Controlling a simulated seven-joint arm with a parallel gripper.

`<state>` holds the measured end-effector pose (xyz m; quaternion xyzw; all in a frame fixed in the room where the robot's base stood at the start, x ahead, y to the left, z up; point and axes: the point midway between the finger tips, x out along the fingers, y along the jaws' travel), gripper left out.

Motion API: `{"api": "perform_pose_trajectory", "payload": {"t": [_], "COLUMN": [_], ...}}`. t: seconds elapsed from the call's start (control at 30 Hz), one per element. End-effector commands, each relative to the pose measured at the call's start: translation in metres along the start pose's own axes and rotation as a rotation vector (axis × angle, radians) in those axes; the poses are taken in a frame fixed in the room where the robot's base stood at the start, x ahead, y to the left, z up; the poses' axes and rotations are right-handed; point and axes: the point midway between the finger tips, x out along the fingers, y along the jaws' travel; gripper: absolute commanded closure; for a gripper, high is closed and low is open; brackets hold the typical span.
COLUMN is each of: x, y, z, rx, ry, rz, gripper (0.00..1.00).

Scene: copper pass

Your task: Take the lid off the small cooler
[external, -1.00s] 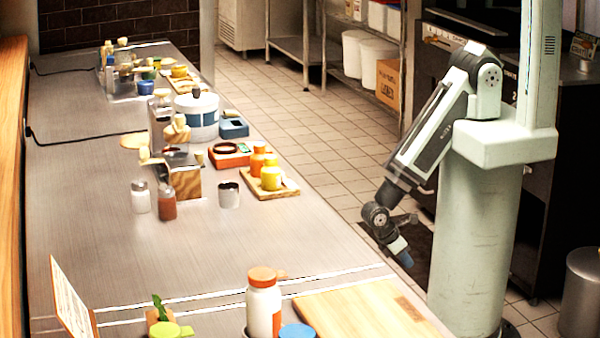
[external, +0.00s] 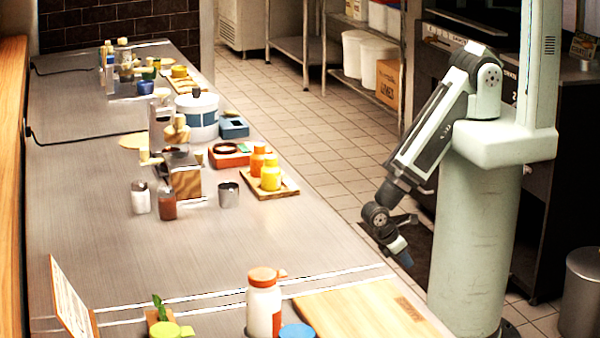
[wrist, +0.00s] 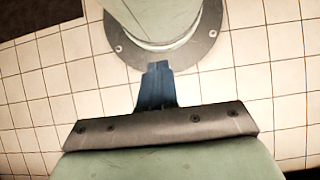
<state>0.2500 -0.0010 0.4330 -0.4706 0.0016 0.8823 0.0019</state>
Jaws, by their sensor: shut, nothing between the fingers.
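The small cooler seems to be the white tub with a blue band (external: 197,117) on the far half of the counter. Its pale top looks closed, but it is too small to tell the lid's edge clearly. My gripper (external: 404,259) hangs low beside the counter's right edge, over the floor, far from the tub. In the wrist view its blue fingers (wrist: 157,85) are together with nothing between them, pointing toward the floor and my base.
A blue box (external: 232,127) stands right of the tub. An orange tray (external: 230,158), yellow jars on a board (external: 285,190) and a metal cup (external: 228,195) are nearer. A cutting board (external: 365,312) and white bottle (external: 263,305) are at the front. The middle counter is clear.

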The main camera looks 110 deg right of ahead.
Motion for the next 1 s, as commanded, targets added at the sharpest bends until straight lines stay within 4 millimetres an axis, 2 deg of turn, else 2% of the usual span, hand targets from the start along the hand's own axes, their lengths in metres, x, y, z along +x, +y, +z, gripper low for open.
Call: {"api": "perform_pose_trajectory", "payload": {"t": [0.23,0.77,1.0], "x": [0.0,0.0,-0.0002], "y": [0.0,0.0,0.0], "z": [0.0,0.0,-0.0002], "rx": [0.0,0.0,0.0], "ry": [0.0,0.0,0.0], "rz": [0.0,0.0,0.0], "gripper": [0.99,0.48,0.46]}}
